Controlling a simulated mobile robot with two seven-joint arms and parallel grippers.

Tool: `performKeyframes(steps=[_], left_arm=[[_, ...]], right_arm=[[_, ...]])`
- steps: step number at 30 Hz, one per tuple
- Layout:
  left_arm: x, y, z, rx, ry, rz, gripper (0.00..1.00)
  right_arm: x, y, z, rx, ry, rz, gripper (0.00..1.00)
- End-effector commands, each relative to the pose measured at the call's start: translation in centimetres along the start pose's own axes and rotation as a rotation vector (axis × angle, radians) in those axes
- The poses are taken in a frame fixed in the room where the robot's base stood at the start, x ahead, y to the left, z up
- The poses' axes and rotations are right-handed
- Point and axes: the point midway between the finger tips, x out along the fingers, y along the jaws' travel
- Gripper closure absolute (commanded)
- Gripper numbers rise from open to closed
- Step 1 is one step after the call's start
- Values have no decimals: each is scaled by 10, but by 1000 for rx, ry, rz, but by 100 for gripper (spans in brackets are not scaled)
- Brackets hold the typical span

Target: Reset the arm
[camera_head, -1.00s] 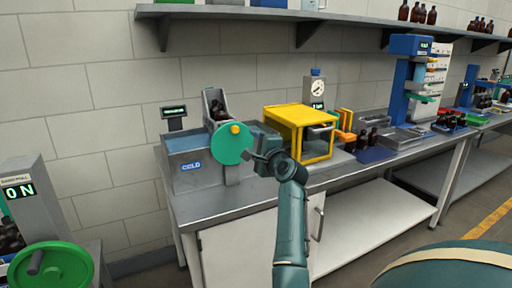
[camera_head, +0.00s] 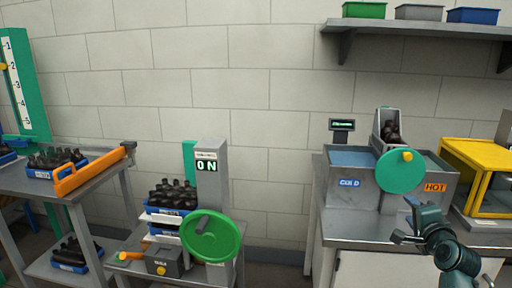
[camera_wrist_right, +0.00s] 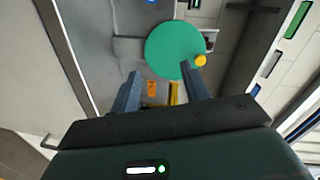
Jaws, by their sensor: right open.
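My right gripper (camera_head: 408,222) is at the lower right of the head view, in front of the bench with the cold and hot bath. In the right wrist view its two fingers (camera_wrist_right: 160,92) are apart, with nothing between them. Beyond them is a green disc (camera_wrist_right: 176,50) with a yellow knob. The same green disc (camera_head: 400,172) shows in the head view on the front of the bath (camera_head: 345,185), apart from the gripper. My left gripper is not in view.
A yellow-framed box (camera_head: 478,154) is at the right. A shelf (camera_head: 420,28) hangs above. Floor shows between the two benches.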

Motion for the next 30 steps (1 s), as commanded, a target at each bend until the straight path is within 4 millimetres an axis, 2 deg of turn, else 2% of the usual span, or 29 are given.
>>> performKeyframes(steps=[1, 5, 6, 8, 11, 15, 18, 21, 25, 30], left_arm=[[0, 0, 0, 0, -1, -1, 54], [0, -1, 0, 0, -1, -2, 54], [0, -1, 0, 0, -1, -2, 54], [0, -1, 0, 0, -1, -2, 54], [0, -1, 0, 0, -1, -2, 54], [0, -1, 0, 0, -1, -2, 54], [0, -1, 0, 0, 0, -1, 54], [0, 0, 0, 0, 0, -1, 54], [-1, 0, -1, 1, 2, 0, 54], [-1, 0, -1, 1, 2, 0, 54]], right_arm=[[-12, 33, 28, -155, -37, 49, 54], [-50, 96, 94, -531, -152, 106, 54], [-65, 114, 115, -632, -194, 113, 54], [-90, 140, 144, -771, -261, 115, 54], [-138, 178, 190, -978, -382, 98, 54], [-213, 217, 246, -1197, -546, 39, 54], [-259, 232, 273, -1300, -636, -12, 54], [-292, 240, 291, -1362, -697, -54, 54], [-311, 242, 302, -1396, -731, -84, 54], [-312, 242, 302, -1398, -733, -86, 54]])
